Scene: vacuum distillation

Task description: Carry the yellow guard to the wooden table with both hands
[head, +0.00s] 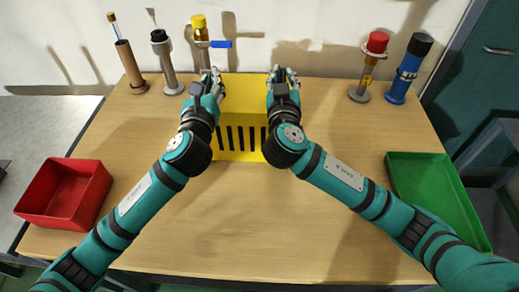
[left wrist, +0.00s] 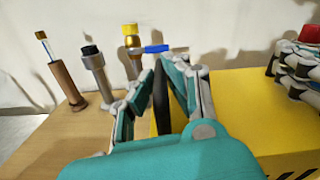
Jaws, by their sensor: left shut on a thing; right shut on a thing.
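The yellow guard (head: 243,92), a box shape with dark slots in its front, is at the back middle of the wooden table (head: 240,220). Whether it rests on the wood or hangs just above it, I cannot tell. My left gripper (head: 213,80) is shut on its left side. In the left wrist view the fingers close around a dark upright piece beside the guard's yellow top (left wrist: 245,95). My right gripper (head: 284,76) is shut on the guard's right side; its fingers also show at the right of the left wrist view (left wrist: 298,70).
A red tray (head: 62,215) is at the left and a green tray (head: 435,190) at the right. Behind left stand a brown holder (head: 128,65), a black-topped post (head: 166,65) and a yellow-topped blue-handled valve (head: 200,40). A red-topped post (head: 368,70) and blue cylinder (head: 405,75) stand back right.

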